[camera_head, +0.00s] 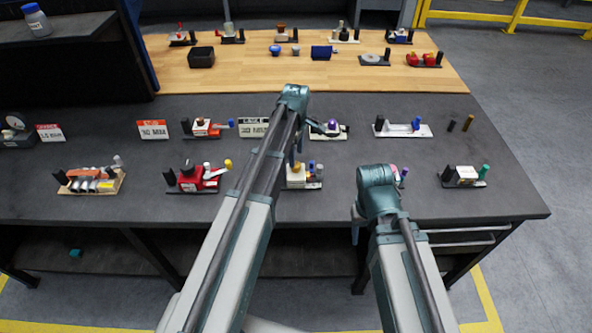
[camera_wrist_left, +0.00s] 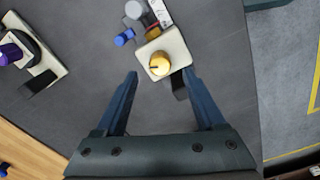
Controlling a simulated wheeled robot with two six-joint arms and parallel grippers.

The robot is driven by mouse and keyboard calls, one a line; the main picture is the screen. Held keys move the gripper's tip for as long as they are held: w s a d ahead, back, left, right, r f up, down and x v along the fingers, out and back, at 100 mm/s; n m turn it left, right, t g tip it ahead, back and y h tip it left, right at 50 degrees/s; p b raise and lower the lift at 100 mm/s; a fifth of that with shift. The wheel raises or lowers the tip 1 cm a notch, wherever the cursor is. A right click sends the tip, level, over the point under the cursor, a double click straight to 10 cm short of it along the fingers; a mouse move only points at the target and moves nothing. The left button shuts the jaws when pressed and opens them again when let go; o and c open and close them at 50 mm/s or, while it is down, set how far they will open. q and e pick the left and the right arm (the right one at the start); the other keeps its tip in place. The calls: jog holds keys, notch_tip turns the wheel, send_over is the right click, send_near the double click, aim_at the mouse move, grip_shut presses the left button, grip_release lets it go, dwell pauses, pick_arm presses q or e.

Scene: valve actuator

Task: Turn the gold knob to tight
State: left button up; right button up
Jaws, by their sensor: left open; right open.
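The gold knob (camera_wrist_left: 160,63) sits on a cream block (camera_wrist_left: 178,48) that is part of a small valve unit; a thin dark mark shows on its top. In the head view the knob (camera_head: 296,167) is just below my left gripper (camera_head: 296,152). In the left wrist view my left gripper (camera_wrist_left: 160,76) is open, with the knob between and just beyond the fingertips; I see no contact. My right gripper (camera_head: 356,232) hangs near the table's front edge, right of the knob, open and empty, its fingers mostly hidden by its wrist.
A blue cap (camera_wrist_left: 124,36) and a grey cylinder (camera_wrist_left: 134,10) stand close to the knob. A unit with a purple knob (camera_head: 332,125) is behind it. A red unit with a yellow knob (camera_head: 198,178) is to its left.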

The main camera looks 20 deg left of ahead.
aim_at(296, 167)
pick_arm(q)
notch_tip(296, 167, down, 4)
jog(key=b, duration=0.3)
jog(key=shift+f, duration=0.25)
jog(key=shift+c, duration=0.2)
grip_shut()
